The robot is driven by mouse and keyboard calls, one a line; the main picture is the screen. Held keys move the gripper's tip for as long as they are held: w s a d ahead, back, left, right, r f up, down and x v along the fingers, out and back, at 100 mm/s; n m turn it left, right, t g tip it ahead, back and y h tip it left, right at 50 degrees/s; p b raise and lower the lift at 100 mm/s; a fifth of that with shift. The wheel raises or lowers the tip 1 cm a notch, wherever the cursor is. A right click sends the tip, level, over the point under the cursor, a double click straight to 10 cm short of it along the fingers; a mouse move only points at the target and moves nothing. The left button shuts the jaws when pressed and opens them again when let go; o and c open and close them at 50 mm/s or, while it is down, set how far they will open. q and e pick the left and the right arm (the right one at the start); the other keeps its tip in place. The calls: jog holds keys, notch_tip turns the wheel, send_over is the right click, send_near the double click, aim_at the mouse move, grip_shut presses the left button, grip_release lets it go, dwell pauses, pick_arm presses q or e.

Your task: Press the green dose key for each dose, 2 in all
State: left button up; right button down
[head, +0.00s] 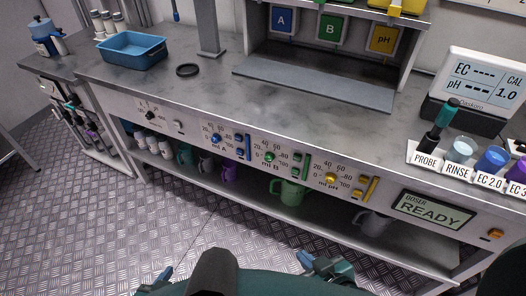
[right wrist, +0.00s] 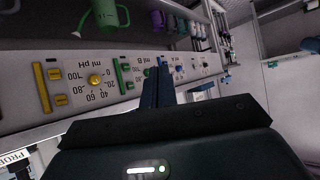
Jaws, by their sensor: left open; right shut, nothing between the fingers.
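The green dose key (head: 306,166) is a green upright bar on the front panel, right of the green dial (head: 269,157) marked "ml B". In the right wrist view the green key (right wrist: 122,76) shows upside down, left of my shut fingers. My right gripper (head: 325,266) is low in front of the counter, apart from the panel; its fingers also show in the right wrist view (right wrist: 158,72), shut and empty, pointing towards the panel. My left gripper (head: 156,280) is open at the bottom of the head view, away from the panel. The doser display (head: 432,209) reads "READY".
A blue key (head: 248,147) and a yellow key (head: 371,188) sit on either side on the same panel. Jugs, including a green one (head: 291,192), stand on the shelf below. A blue tray (head: 132,50) and labelled cups, including rinse (head: 461,151), stand on the counter.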

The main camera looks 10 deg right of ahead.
aim_at(295, 172)
dwell(0.8)
pick_arm(q)
jog(key=f+t+b, duration=0.1)
jog(key=b, duration=0.7)
jog(key=f+t+b, duration=0.2)
jog(key=b, duration=0.6)
jog(key=shift+s+a+f+n+h+b, duration=0.15)
jog(key=shift+s+f+n+h+b, duration=0.1)
jog(key=shift+n+h+b, duration=0.15)
pick_arm(e)
jog(key=w+f+n+t, duration=0.3)
jog(key=w+f+n, duration=0.1)
jog(key=w, duration=0.6)
jog(key=w+f+n+t, duration=0.3)
jog(key=w+f+n, duration=0.1)
jog(key=w, duration=0.6)
jog(key=shift+a+f+n, duration=0.25)
jog(key=shift+f+n, duration=0.05)
jog(key=shift+n, duration=0.3)
jog(key=shift+w, duration=0.1)
